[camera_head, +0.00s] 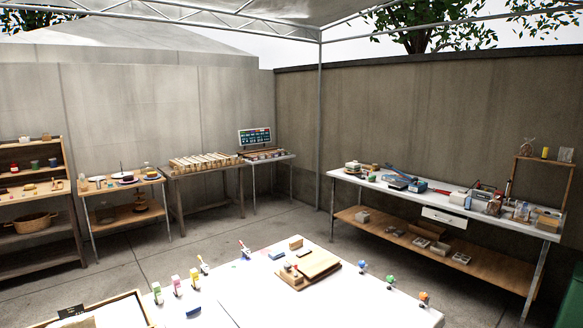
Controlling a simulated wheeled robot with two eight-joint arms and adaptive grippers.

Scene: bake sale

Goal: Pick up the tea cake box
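I cannot tell for sure which thing is the tea cake box. A small tan box-like block (296,242) stands at the far edge of the white table (345,300) in front of me. A brown box (549,221) sits at the right end of the long white-topped table (450,196) along the right wall. Several small boxes also lie on that table's lower shelf (425,245), too small to identify. Neither of my grippers is in view.
The near table holds a wooden board (318,264), small bottles (177,286) and coloured round-topped items (390,281). A wooden tray (141,305) is at bottom left. Shelves and display tables (206,170) line the back wall. Concrete floor (235,232) is clear between the tables.

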